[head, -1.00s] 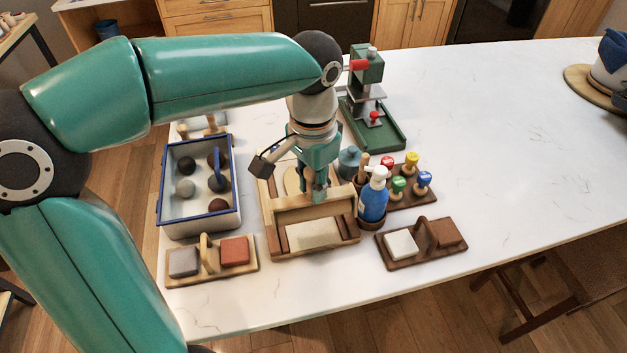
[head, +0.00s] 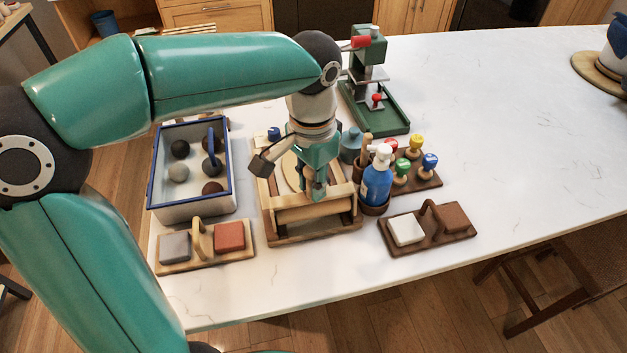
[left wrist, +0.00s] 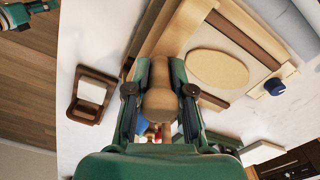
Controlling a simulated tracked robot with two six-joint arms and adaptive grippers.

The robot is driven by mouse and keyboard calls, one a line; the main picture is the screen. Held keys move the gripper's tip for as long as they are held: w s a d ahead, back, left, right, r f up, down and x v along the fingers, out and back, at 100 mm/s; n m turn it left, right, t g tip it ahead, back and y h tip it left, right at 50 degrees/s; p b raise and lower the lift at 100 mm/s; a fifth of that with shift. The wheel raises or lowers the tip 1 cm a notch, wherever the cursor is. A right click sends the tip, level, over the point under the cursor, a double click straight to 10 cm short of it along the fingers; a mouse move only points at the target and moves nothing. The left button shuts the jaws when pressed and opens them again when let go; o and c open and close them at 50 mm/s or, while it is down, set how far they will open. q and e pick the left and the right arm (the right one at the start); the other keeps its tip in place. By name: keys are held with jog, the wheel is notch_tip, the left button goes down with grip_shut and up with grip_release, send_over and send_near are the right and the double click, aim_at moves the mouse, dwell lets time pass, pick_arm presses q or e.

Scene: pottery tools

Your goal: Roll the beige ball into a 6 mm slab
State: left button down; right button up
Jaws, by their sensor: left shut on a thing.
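A flat, oval beige slab (left wrist: 217,68) lies on the wooden rolling board (head: 268,232); its thickness cannot be told. In the head view the slab (head: 290,170) is partly hidden behind my gripper. A wooden roller (head: 296,215) spans the front part of the board, nearer the camera than the slab. My left gripper (head: 317,192) points down at the roller. In the left wrist view my left gripper (left wrist: 160,98) is shut on the roller's wooden handle (left wrist: 160,104). I see no round beige ball. My right gripper is not in view.
A blue-rimmed bin (head: 150,190) with several balls stands left. A block holder (head: 205,255) is in front of it. A blue bottle (head: 376,186), stamps (head: 415,148) and another block holder (head: 430,238) stand close on the right. A green press (head: 370,85) is behind.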

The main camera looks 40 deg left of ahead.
pick_arm(q)
jog(key=shift+f, duration=0.25)
jog(key=c, duration=0.9)
grip_release()
jog(key=shift+c, duration=0.2)
notch_tip(320, 180, up, 12)
jog(key=shift+f, duration=0.1)
